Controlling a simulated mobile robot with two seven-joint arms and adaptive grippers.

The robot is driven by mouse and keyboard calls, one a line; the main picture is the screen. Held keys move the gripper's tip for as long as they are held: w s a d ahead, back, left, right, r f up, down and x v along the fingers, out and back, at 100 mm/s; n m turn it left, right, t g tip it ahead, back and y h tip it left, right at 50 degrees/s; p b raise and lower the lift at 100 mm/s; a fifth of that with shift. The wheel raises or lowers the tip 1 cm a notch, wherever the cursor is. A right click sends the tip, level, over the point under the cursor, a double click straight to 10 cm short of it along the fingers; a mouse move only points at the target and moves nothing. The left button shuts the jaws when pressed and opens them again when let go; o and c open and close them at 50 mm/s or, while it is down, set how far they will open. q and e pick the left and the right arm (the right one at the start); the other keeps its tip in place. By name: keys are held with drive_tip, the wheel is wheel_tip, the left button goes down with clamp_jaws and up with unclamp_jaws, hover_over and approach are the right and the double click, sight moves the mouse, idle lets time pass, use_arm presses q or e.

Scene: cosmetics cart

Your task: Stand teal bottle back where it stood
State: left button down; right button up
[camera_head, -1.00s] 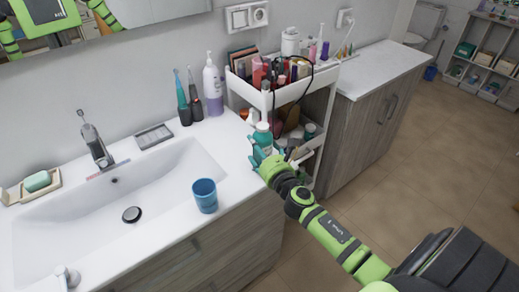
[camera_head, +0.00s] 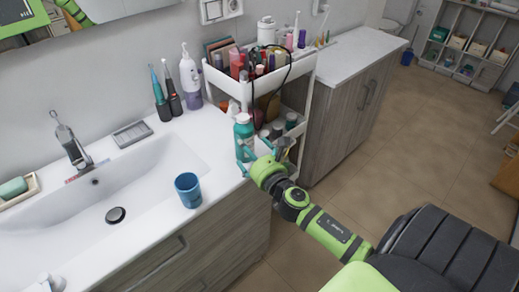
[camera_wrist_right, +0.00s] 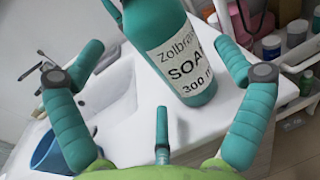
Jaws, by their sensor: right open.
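The teal bottle (camera_head: 243,133) with a white soap label stands upright on the white counter near its right edge, beside the cart. My right gripper (camera_head: 255,157) is on the near right side of it, with the fingers open. In the right wrist view, the bottle (camera_wrist_right: 180,50) is between the spread teal fingers, with gaps on both sides. Its top is cut off there. My left gripper is not in view.
A blue cup (camera_head: 188,190) stands on the counter in front of the bottle. The sink (camera_head: 120,190) is to the left. A white cart (camera_head: 262,100) full of cosmetics stands close behind and right. A purple-white pump bottle (camera_head: 190,82) is behind.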

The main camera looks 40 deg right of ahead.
drive_tip(key=s+b, duration=0.1)
drive_tip(key=s, duration=0.6)
drive_tip(key=shift+s+a, duration=0.3)
drive_tip(key=shift+a, duration=0.15)
drive_tip(key=s+f+m+g, duration=0.3)
drive_tip(key=f+m, duration=0.2)
drive_tip(key=f, duration=0.6)
drive_tip(key=s+f+m+g, duration=0.35)
drive_tip(key=f+m, duration=0.25)
drive_tip(key=f, duration=0.5)
drive_tip(key=s+f+m+g, duration=0.2)
drive_tip(key=s+f+m, duration=0.25)
drive_tip(key=f, duration=0.65)
drive_tip(key=s+a+f+m+g, duration=0.2)
drive_tip(key=s+f+m, duration=0.3)
drive_tip(key=s, duration=0.3)
drive_tip(key=s+a+f+m+g+y, duration=0.1)
drive_tip(key=s+a+f+m+g, duration=0.2)
drive_tip(key=s, duration=0.6)
drive_tip(key=s+a+f+m+g+y, duration=0.1)
drive_tip(key=s+a+f+m+g, duration=0.2)
drive_tip(key=s+a+f+m, duration=0.3)
drive_tip(key=s+f+m, duration=0.2)
drive_tip(key=s+f, duration=0.1)
drive_tip(key=f, duration=0.1)
drive_tip(key=shift+s+m, duration=0.15)
drive_tip(key=shift+m, duration=0.2)
